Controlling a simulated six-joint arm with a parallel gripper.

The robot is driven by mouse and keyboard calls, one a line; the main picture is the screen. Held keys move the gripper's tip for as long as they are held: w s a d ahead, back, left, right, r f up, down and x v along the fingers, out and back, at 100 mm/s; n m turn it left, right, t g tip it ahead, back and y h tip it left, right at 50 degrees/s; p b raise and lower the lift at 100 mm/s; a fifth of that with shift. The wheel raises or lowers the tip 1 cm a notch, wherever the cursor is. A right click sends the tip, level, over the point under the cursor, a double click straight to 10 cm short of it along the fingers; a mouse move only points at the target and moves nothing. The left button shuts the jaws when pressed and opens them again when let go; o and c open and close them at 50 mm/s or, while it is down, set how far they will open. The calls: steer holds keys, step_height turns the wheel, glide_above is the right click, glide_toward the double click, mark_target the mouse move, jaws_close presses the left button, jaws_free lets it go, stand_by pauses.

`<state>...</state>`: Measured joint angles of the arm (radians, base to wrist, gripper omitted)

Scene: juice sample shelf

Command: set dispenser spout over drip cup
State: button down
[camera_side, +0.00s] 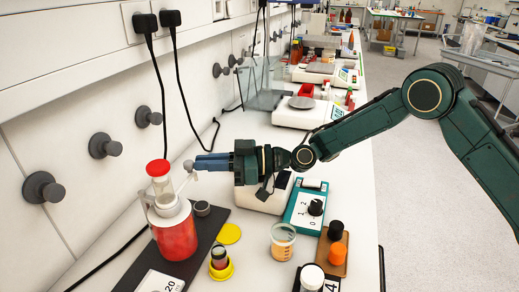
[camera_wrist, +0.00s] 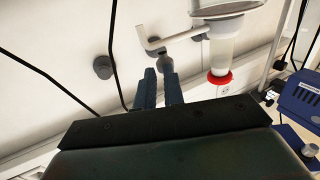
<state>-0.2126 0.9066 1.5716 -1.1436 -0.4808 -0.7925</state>
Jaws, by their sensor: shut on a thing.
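The dispenser is a bottle of red liquid (camera_side: 175,238) with a white collar and a clear cylinder under a red cap (camera_side: 157,168). Its white spout (camera_side: 183,183) reaches up and right to my gripper (camera_side: 197,164). The spout (camera_wrist: 172,38) and the red cap (camera_wrist: 219,78) also show in the wrist view. My gripper (camera_wrist: 158,80) is shut on the spout near its bent end; the exact contact is hard to see. A short dark grey cup (camera_side: 202,208), probably the drip cup, stands right of the bottle, below and in front of my fingertips.
A black mat (camera_side: 213,222) lies under the bottle. A yellow lid (camera_side: 229,234), a small jar in a yellow ring (camera_side: 220,262) and a beaker of orange liquid (camera_side: 283,240) stand nearby. Grey wall knobs (camera_side: 104,146) and cables are behind; a teal device (camera_side: 306,207) sits right.

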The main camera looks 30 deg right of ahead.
step_height(320, 180, up, 20)
stand_by(0.8)
steer(key=s+d+f+m+t+h, duration=0.1)
steer(key=s+d+m+h, duration=0.3)
steer(key=s+d, duration=0.5)
steer(key=s+d+m+h, duration=0.2)
steer(key=s+d+h, duration=0.45)
steer(key=d, duration=0.45)
steer(key=s+d+f+m+g+h, duration=0.1)
steer(key=s+d+f+m+h, duration=0.1)
steer(key=s, duration=0.5)
steer(key=s+d+f+m+g+h, duration=0.1)
steer(key=s+d+f+m+h, duration=0.1)
steer(key=s+d+f, duration=0.3)
steer(key=s+d+f+m+h, duration=0.2)
steer(key=s+d+f+m, duration=0.1)
steer(key=s+d, duration=0.4)
steer(key=s+f, duration=0.1)
steer(key=s, duration=0.2)
steer(key=shift+s+g, duration=0.25)
steer(key=shift+g, duration=0.15)
